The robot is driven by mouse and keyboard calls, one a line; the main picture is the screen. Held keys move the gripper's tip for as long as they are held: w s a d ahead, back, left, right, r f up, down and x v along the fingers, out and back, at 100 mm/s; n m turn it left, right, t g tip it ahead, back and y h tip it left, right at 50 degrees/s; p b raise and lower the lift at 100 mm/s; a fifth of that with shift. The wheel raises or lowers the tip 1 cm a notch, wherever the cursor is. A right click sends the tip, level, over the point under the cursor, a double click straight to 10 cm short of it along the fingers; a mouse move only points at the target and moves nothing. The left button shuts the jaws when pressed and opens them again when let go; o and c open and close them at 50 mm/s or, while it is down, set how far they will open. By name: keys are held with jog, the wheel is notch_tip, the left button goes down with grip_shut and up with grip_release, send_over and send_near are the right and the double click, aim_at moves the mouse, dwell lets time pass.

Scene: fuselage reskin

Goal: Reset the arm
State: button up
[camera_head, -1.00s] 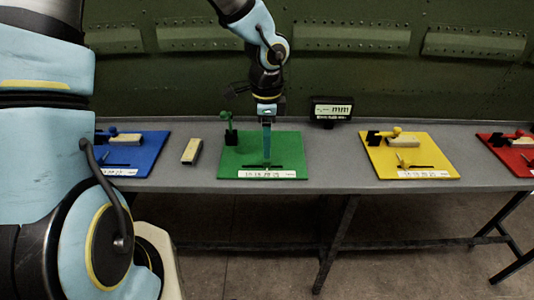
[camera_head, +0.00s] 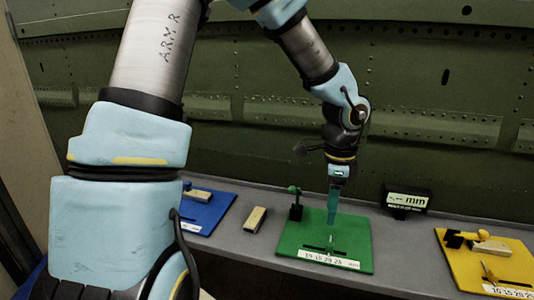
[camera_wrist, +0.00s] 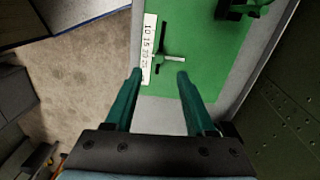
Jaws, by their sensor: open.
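My gripper (camera_head: 332,218) points straight down over the green board (camera_head: 293,241) on the bench. In the wrist view its two teal fingers (camera_wrist: 159,73) are spread apart with nothing between them. A small grey T-shaped piece (camera_wrist: 165,57) with a dark slot lies on the green board just beyond the fingertips. It looks apart from them. The board's white number strip (camera_wrist: 148,45) runs along its edge. A green post fixture (camera_head: 296,203) stands at the board's back left.
A loose tan-topped block (camera_head: 256,219) lies between the blue board (camera_head: 210,212) and the green board. A small dark display (camera_head: 406,200) stands behind on the right. The yellow board (camera_head: 510,267) holds a block and fixture. A green riveted panel (camera_head: 440,110) rises behind the bench.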

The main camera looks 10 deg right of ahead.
jog(key=w+a+r+n, duration=0.1)
jog(key=a+n, duration=0.9)
jog(key=a, duration=0.4)
jog(key=w+a+r+n+t, duration=0.1)
jog(key=a+r+n, duration=0.1)
jog(key=a+n, duration=0.9)
jog(key=a, duration=0.4)
jog(key=shift+w+t, duration=0.3)
